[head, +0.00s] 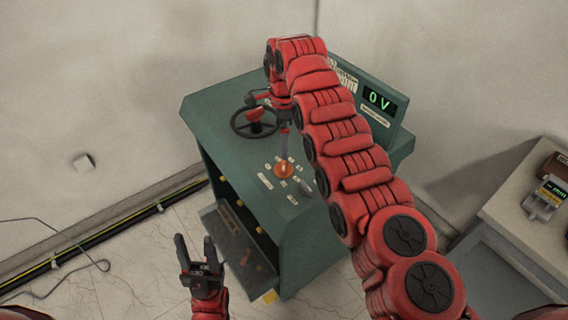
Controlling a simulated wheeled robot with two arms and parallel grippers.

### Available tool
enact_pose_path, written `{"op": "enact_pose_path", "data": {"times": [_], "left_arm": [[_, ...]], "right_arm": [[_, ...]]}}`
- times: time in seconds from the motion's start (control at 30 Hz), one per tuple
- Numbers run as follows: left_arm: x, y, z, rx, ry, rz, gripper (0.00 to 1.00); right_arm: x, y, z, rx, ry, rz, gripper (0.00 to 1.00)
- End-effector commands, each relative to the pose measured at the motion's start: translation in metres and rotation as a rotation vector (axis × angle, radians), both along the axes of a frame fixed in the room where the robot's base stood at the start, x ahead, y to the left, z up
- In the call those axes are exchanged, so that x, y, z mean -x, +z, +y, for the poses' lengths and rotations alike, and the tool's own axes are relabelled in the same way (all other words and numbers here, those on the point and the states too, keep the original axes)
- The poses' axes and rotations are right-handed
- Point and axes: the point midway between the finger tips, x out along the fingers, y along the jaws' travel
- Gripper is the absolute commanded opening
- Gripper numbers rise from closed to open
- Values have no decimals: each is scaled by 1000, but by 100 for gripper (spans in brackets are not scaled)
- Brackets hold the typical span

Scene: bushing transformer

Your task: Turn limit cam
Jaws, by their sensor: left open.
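The green transformer cabinet (225,105) stands in the middle of the head view. Its top carries a black handwheel (240,130) with a red hub, a round orange part (285,170) ringed by small labels, and a small grey part (307,186). I cannot tell which of these is the limit cam. My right gripper (285,140) points down over the top, just above or at the orange part; its fingertips are too small and dark to tell their opening or contact. My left gripper (199,252) is open and empty, left of the cabinet, with its fingers pointing up.
A display (378,101) on the cabinet's raised back panel reads 0 V. The cabinet front is open, with a dark panel (238,248) low down. A table (520,225) at the right holds a meter (545,198). Black and yellow cables (100,240) run along the left wall.

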Motion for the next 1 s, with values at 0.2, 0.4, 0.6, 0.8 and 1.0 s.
{"op": "enact_pose_path", "data": {"times": [0.2, 0.4, 0.6, 0.8, 1.0], "left_arm": [[0, 22, 0, 0, 0, 1, 50], [0, 22, 0, 0, 0, 1, 50], [0, 22, 0, 0, 0, 1, 50], [0, 22, 0, 0, 0, 1, 50], [0, 22, 0, 0, 0, 1, 50]], "right_arm": [[2, -46, 0, 0, -1, 9, 100], [2, -79, 1, 1, 1, 7, 100], [1, -90, 0, 0, 0, 1, 100], [0, -90, 0, -1, 0, 1, 100], [0, -90, 0, -1, 0, 1, 75]]}}
